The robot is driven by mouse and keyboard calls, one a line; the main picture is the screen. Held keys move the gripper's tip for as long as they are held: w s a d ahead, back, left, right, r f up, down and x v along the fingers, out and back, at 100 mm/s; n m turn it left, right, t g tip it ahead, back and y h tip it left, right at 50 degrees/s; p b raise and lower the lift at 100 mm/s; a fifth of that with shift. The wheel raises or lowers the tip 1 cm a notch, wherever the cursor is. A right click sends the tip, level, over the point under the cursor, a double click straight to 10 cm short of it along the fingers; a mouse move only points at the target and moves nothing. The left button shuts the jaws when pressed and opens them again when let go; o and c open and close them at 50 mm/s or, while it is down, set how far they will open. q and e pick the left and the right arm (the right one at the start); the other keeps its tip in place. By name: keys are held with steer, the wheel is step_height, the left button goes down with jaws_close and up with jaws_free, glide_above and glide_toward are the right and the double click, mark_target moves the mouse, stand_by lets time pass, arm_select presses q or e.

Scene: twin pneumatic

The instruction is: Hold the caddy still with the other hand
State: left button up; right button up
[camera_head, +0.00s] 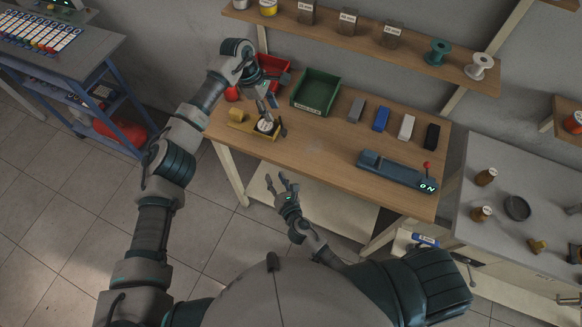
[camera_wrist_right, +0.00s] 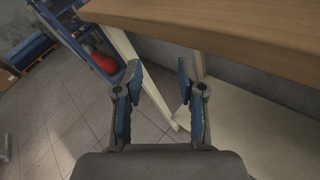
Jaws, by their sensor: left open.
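A low yellow holder (camera_head: 240,118) with a round white-faced part (camera_head: 265,126) at its right end sits on the left front of the wooden bench. It may be the caddy; I cannot tell for sure. My left gripper (camera_head: 273,113) is open and reaches down over that right end, with fingers around or just above the round part; contact is unclear. My right gripper (camera_head: 283,186) is open and empty in front of the bench, below its edge. In the right wrist view its fingers (camera_wrist_right: 160,95) stand apart with nothing between them.
A red bin (camera_head: 275,66) and a green bin (camera_head: 316,92) stand behind on the bench (camera_head: 310,150). Several small blocks, including a blue one (camera_head: 381,118), stand to the right. A blue-grey device (camera_head: 395,170) with a red-knobbed lever lies at the front right. The bench's middle is clear.

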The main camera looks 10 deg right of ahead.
step_height(320, 180, up, 4)
steer(key=d+n+t+h, duration=0.1)
steer(key=n, duration=0.1)
steer(key=n+t+h, duration=0.1)
steer(key=h, duration=0.1)
glide_toward(281, 124)
steer(key=w, duration=1)
steer(key=shift+f, duration=0.4)
jaws_close()
